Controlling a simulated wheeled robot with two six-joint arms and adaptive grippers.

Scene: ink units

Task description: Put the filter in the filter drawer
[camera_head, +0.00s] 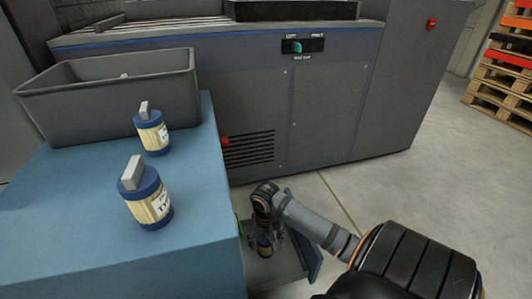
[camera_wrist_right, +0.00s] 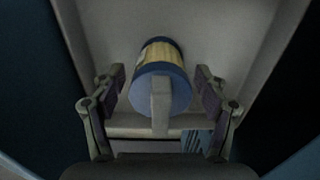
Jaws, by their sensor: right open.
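A filter (camera_head: 264,247) with a blue cap stands in the open filter drawer (camera_head: 275,271) at the right side of the blue cabinet. The wrist view shows this filter (camera_wrist_right: 158,55) with its cream band and its grey handle pointing towards me. My right gripper (camera_head: 267,232) reaches down into the drawer over the filter. In the wrist view my right gripper (camera_wrist_right: 159,82) is open, one finger on each side of the filter, with gaps to the handle. Two more filters, a near one (camera_head: 148,200) and a far one (camera_head: 152,135), stand upright on the cabinet top. My left gripper is not in view.
A grey bin (camera_head: 110,100) stands on the blue cabinet (camera_head: 60,220), with a handle tip showing inside. A large grey machine (camera_head: 320,110) with a selector switch (camera_head: 303,46) stands behind. Orange and wooden pallets (camera_head: 500,85) are at the far right. The floor on the right is clear.

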